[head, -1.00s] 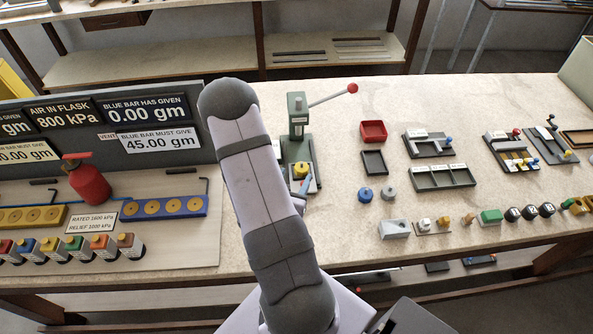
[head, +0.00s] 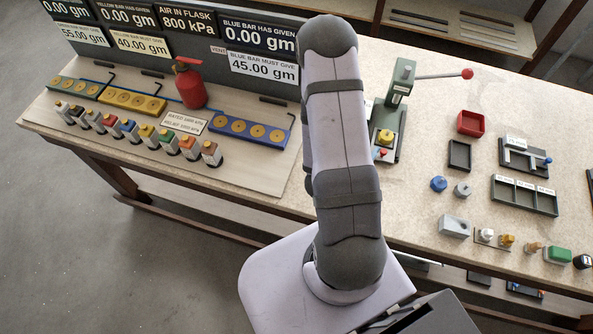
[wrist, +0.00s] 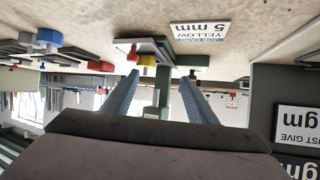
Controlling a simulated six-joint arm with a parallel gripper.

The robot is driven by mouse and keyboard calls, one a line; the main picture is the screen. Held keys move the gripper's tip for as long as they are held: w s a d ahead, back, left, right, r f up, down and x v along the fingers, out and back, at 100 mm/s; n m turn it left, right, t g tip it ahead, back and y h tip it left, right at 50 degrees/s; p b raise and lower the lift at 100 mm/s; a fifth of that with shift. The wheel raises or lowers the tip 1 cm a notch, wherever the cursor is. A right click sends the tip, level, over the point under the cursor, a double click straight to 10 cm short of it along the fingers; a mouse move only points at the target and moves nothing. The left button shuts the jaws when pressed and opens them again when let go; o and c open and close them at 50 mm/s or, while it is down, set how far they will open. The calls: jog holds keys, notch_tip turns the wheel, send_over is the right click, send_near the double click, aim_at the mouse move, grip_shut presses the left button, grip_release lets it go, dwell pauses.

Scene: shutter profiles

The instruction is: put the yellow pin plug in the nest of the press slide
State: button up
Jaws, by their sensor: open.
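The green press (head: 402,82) stands right of my arm in the head view. A yellow piece (head: 386,137) sits on its slide. I cannot tell whether this is the pin plug or how it sits in the nest. In the wrist view, which is upside down, the press (wrist: 163,85) and a yellow piece (wrist: 147,60) show beyond my fingertips. My gripper (wrist: 160,74) is open, its two blue-grey fingers apart with nothing held between them. My arm hides most of the gripper in the head view. A small yellow fitting (head: 507,240) stands at the bench front.
The press lever has a red knob (head: 467,73). A red tray (head: 471,123), a dark tray (head: 459,155) and a divided tray (head: 524,196) lie to the right. Blue and grey round pieces (head: 439,184) are nearer. A red flask (head: 190,84) stands left of my arm.

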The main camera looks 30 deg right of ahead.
jog(key=w+a+y, duration=0.1)
jog(key=w+a, duration=0.1)
jog(key=w+a+n+y, duration=0.1)
jog(key=w+a+y, duration=0.1)
jog(key=a, duration=0.1)
jog(key=w+a+n+y, duration=0.1)
jog(key=w+a, duration=0.1)
jog(key=shift+w+a+f+t, duration=0.1)
jog(key=shift+a+f+t, duration=0.05)
jog(key=shift+a+t, duration=0.25)
jog(key=w+a+r+n+y, duration=0.15)
jog(key=a+n+y, duration=0.3)
jog(key=a, duration=0.55)
jog(key=s+a+r+n+g+y, duration=0.1)
jog(key=s+a+r+n+g, duration=0.2)
jog(key=s+a+r, duration=0.1)
jog(key=s+a+r+n+g+y, duration=0.1)
jog(key=s+a+r+n+g, duration=0.2)
jog(key=s+r, duration=0.3)
jog(key=s+a+n, duration=0.1)
jog(key=s, duration=0.2)
jog(key=shift+a, duration=0.3)
jog(key=shift+y, duration=0.25)
